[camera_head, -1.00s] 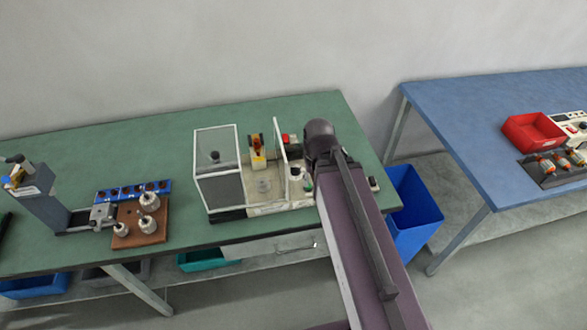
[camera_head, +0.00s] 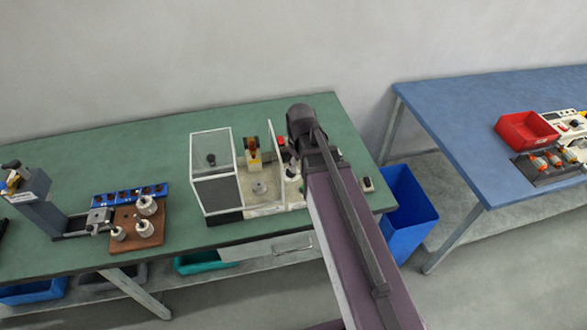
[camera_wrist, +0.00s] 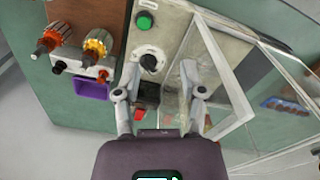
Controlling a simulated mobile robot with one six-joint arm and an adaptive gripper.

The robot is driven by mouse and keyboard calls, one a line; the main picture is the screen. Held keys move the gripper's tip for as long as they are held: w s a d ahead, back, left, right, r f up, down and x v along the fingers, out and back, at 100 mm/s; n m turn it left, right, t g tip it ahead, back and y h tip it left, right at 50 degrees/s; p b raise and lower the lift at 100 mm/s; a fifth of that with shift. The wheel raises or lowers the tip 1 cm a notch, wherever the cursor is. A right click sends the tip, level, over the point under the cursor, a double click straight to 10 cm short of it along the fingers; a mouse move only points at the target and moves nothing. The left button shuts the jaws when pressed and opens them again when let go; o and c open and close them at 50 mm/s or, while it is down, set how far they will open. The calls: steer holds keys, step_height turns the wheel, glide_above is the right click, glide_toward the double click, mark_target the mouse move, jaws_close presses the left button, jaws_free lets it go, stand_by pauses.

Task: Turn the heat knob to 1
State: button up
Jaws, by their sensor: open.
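A round black knob (camera_wrist: 149,62) sits on a pale panel (camera_wrist: 163,38) in the wrist view, with a small label above it that I cannot read. A green button (camera_wrist: 145,20) is beyond it on the same panel. I cannot read the knob's setting. My gripper (camera_wrist: 160,72) is open and empty; its two fingers appear on either side of the knob, and I cannot tell whether they touch it. In the head view my arm covers the right part of the winding machine (camera_head: 243,205) and hides my gripper's fingers.
The machine's clear guard (camera_wrist: 228,75) stands close right of my gripper. A brown board (camera_wrist: 88,18) with armatures and a purple tray (camera_wrist: 92,88) lie to the left. A red switch (camera_wrist: 139,114) is near the left finger. The green bench (camera_head: 75,150) holds a brown block (camera_head: 125,240).

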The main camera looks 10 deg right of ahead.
steer(key=w+r+n, duration=0.1)
steer(key=w+n, duration=0.4)
steer(key=w, duration=0.4)
steer(key=shift+n+p, duration=0.4)
steer(key=shift+p, duration=0.05)
steer(key=shift+w+d+f, duration=0.1)
step_height(320, 180, down, 14)
steer(key=b, duration=1.3)
steer(key=shift+r+b, duration=0.25)
steer(key=shift+b, duration=0.1)
jaws_close()
steer(key=shift+a, duration=0.25)
steer(key=shift+d, duration=0.2)
